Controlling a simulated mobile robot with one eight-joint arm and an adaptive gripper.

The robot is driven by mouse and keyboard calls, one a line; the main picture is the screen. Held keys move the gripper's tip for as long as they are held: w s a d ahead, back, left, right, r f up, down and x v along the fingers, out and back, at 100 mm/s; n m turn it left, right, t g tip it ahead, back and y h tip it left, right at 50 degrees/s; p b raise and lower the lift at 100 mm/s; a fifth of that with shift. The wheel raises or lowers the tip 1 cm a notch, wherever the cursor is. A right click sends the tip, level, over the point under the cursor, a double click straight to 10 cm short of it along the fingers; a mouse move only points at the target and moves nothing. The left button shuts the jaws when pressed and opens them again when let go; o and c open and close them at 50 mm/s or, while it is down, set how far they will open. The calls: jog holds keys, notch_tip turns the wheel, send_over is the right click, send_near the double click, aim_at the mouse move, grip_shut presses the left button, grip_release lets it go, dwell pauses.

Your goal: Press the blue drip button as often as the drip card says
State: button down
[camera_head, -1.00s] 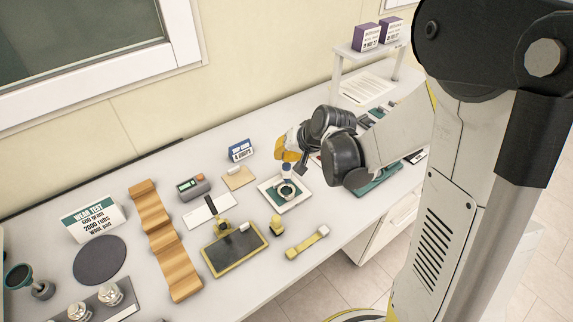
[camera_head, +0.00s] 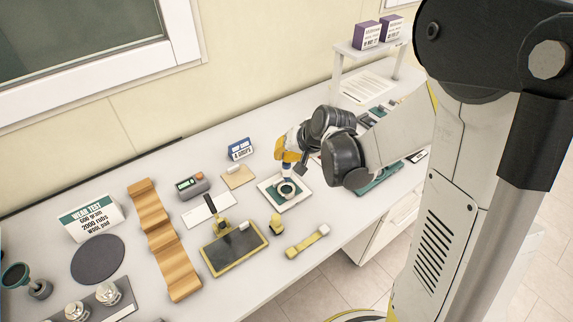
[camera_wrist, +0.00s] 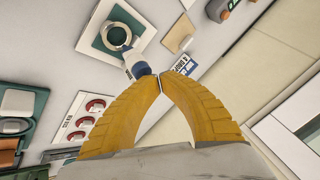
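The drip button is the blue top (camera_wrist: 139,70) of a small white dropper, seen in the wrist view beside my fingertips; in the head view my gripper mostly hides its blue part. The dropper stands over a round dark-rimmed cup (camera_head: 287,190) on a white-edged green plate. The blue and white drip card (camera_head: 241,149) stands behind it; its small print seems to read "4 DROPS". My gripper (camera_wrist: 160,79) has its yellow fingers shut at the tips with nothing between them. It also shows in the head view (camera_head: 284,160), low over the dropper. I cannot tell whether it touches the button.
A dark yellow-edged tray (camera_head: 234,248) and a yellow bar (camera_head: 307,241) lie in front. A white shelf (camera_head: 365,56) stands behind at right.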

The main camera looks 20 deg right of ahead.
jog(key=shift+f+b, duration=0.4)
dwell(0.7)
dwell(0.3)
jog(key=shift+r+p, duration=0.6)
jog(key=shift+r, duration=0.3)
notch_tip(320, 180, up, 5)
jog(key=p, duration=0.3)
jog(key=shift+p, duration=0.4)
dwell(1.4)
